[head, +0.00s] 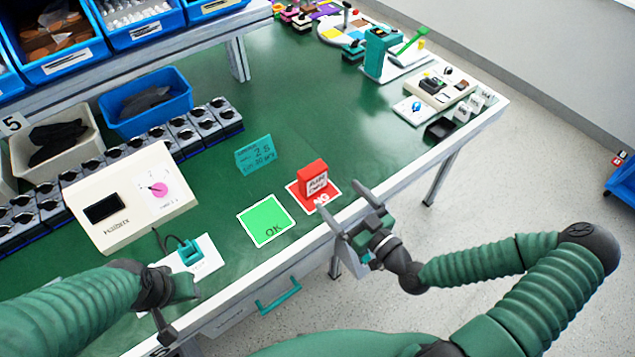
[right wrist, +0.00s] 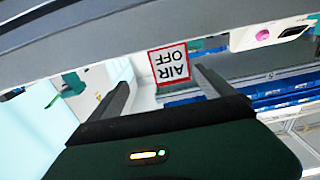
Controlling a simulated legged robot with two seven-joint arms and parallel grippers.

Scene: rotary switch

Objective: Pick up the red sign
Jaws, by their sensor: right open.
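The red sign (head: 313,177) is a small upright block with a white label, standing on the red NO square (head: 329,194) near the table's front edge. In the right wrist view its white face with a red border (right wrist: 171,64) reads AIR OFF upside down. My right gripper (head: 348,212) is open and empty, just right of and in front of the sign, its fingers pointing toward it. In the right wrist view the sign shows beyond and between the two fingers (right wrist: 162,78), apart from them.
A green OK square (head: 266,220) lies left of the red one. A teal display card (head: 256,154) stands behind. A white box with a pink knob (head: 135,200) and a teal switch (head: 190,252) are at left. The table's middle is clear.

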